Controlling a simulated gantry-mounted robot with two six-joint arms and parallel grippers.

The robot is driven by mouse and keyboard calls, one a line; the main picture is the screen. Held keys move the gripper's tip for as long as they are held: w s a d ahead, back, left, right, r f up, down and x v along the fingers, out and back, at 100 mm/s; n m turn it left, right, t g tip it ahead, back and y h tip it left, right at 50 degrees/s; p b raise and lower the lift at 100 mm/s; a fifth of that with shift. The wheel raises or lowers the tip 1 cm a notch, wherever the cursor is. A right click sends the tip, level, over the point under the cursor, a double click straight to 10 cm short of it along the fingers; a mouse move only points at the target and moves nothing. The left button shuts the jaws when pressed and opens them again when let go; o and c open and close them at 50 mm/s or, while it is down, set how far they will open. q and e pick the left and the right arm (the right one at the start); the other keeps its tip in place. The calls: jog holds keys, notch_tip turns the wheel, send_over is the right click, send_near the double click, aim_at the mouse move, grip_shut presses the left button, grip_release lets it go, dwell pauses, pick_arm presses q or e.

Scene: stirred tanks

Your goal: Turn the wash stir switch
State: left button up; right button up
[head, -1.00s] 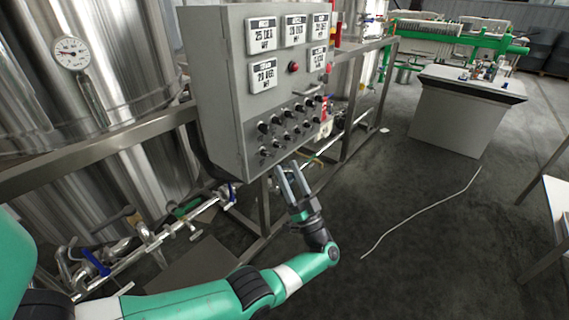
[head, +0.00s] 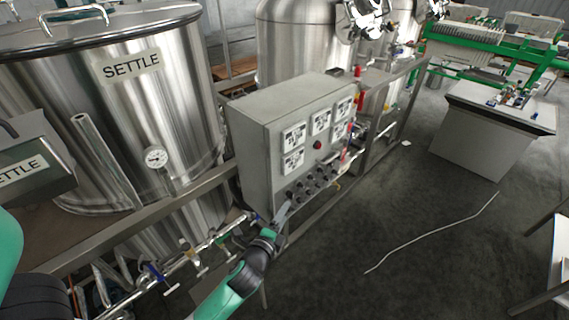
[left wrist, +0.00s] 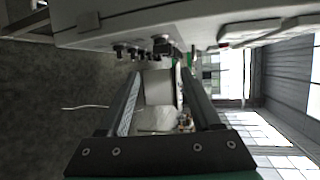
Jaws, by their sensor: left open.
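A grey control box (head: 262,165) stands in the middle of the head view. Two rows of small black knob switches (head: 312,186) run along the lower part of its front. Their labels are too small to read, so I cannot tell which is the wash stir switch. My left gripper (head: 284,208) is at the box's lower front edge, close to the near end of the rows. In the left wrist view my left gripper (left wrist: 160,73) is open, with nothing between its fingers. Several knobs (left wrist: 140,51) show just beyond the fingertips, apart from them as far as I can see. My right gripper is not in view.
White display plates and a red button (head: 318,145) sit above the knobs. A steel tank marked SETTLE (head: 190,95) stands at left behind a metal rail (head: 165,211). Pipes with valves (head: 190,258) run below. The floor at right is open, with a thin pale line (head: 430,232).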

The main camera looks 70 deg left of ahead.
aim_at(291, 197)
pick_arm(q)
jog(key=shift+g, duration=0.3)
jog(key=x, duration=0.3)
jog(key=b+x, duration=0.1)
jog(key=x, duration=0.6)
jog(key=shift+s+a+r+b, duration=0.2)
jog(key=shift+a+r+b, duration=0.1)
jog(key=shift+r, duration=0.1)
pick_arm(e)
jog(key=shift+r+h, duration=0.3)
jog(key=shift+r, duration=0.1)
pick_arm(q)
jog(key=shift+c, duration=0.2)
grip_shut()
